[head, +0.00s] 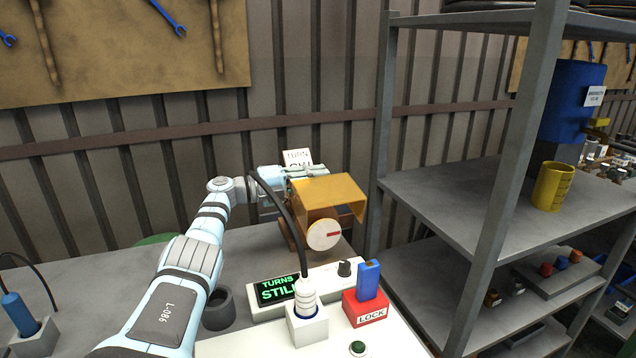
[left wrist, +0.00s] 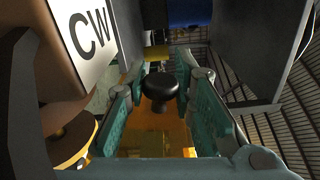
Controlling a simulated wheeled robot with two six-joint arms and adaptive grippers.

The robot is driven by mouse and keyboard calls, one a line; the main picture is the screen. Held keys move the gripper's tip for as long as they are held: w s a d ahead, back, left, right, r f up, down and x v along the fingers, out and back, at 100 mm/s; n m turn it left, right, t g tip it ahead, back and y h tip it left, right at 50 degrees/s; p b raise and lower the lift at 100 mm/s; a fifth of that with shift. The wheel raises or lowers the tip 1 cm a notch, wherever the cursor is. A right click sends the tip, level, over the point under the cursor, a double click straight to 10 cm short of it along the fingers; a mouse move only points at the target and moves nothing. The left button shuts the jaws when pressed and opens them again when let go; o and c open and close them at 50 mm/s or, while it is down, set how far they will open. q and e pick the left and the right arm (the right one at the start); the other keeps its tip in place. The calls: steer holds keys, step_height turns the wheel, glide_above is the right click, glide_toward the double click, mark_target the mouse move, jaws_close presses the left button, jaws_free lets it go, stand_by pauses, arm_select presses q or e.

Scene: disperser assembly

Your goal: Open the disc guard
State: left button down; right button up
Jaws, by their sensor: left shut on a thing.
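The disc guard (head: 330,193) is an orange-yellow cover at the back of the bench, with its broad top panel facing up and a flap at its right. A pale round disc (head: 324,235) with a red mark shows below it. My left gripper (head: 303,172) is at the guard's back left edge in the head view. In the left wrist view, its teal fingers (left wrist: 160,78) are shut on a black knob (left wrist: 160,90), with the orange guard (left wrist: 150,133) behind. The knob is hidden in the head view. My right gripper is not in view.
A control box (head: 265,308) reads "TURNS STILL". Beside it are a white socket with a plug (head: 306,322) and a red LOCK block (head: 367,310) holding a blue key (head: 369,279). A dark cup (head: 217,309) stands left. A grey shelf (head: 460,205) rises at right.

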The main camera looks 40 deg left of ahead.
arm_select(q)
steer(key=shift+a, duration=0.15)
stand_by(0.3)
steer(key=c, duration=1.4)
jaws_free()
steer(key=shift+a+f, duration=0.1)
steer(key=shift+o, duration=0.2)
steer(key=v, duration=1.2)
